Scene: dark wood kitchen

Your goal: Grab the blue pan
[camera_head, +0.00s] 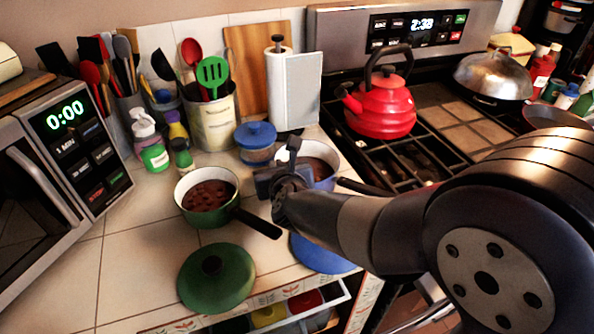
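The blue pan (327,181) stands upright on the tiled counter, left of the stove. It has dark contents, and its dark handle points right toward the stove. My gripper (279,165) is in front of the pan and at its left side, covering part of it. My wrist and arm hide more of the pan's near side. I cannot tell whether the fingers touch the pan or how far apart they are. A blue lid (322,258) lies on the counter nearer to me, partly under my arm in the view.
A green pan (187,214) with dark contents is just left of my gripper, its handle pointing right. A green lid (216,277) lies in front. A blue-lidded jar (256,143) and paper towel holder (297,90) stand behind. A red kettle (381,108) is on the stove.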

